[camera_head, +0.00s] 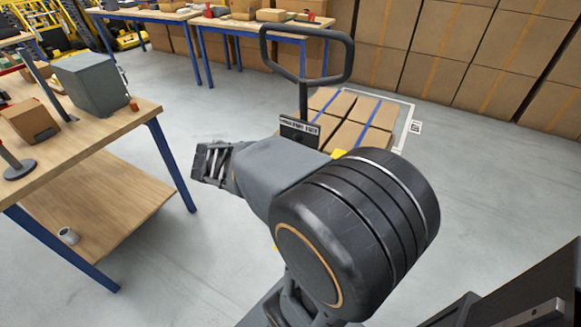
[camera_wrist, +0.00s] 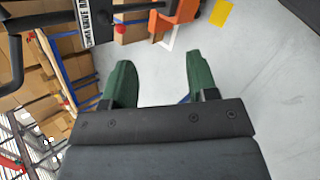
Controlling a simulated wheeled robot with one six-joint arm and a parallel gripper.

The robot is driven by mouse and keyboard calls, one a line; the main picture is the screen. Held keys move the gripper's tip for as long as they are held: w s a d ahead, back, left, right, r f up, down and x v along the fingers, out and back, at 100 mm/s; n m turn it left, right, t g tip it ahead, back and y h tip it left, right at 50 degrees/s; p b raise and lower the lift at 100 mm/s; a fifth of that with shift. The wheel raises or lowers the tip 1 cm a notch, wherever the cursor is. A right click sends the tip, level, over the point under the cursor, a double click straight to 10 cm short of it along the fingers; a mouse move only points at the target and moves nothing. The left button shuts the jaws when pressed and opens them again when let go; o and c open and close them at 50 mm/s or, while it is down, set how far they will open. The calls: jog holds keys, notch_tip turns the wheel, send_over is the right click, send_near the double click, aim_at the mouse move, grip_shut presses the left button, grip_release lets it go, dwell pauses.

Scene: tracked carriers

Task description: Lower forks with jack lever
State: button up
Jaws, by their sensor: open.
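The pallet jack's black loop handle (camera_head: 305,58) stands upright beyond my arm in the head view, with a dark label plate (camera_head: 300,130) on its mast. In the wrist view, the handle (camera_wrist: 14,50) is at the left edge and the label plate (camera_wrist: 84,18) at the top left. An orange part of the jack (camera_wrist: 178,18) is at the top, beyond the fingers. A small red piece (camera_wrist: 153,22) shows beside it; I cannot tell whether it is the lever. My gripper (camera_wrist: 159,60) is open and empty, its green fingers apart from the jack.
Cartons (camera_head: 372,112) with blue straps lie behind the handle. A wooden workbench (camera_head: 112,112) with a grey box (camera_head: 92,84) is at the left. Another bench and stacked cartons (camera_head: 440,40) line the back. The grey floor at the right is clear.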

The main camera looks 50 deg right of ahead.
jog(key=w+d+f+n+t+h+b, duration=0.4)
jog(key=w+d+f+n+h+b, duration=0.4)
jog(key=w+d+f+n+b, duration=0.5)
jog(key=shift+m, duration=0.9)
jog(key=b+x, duration=0.1)
jog(key=x, duration=0.2)
jog(key=s+b+x, duration=0.1)
jog(key=b+x, duration=0.1)
jog(key=x, duration=0.2)
jog(key=s+b+x, duration=0.1)
jog(key=x, duration=0.3)
jog(key=shift+s+d, duration=0.1)
jog(key=shift+d, duration=0.4)
grip_shut()
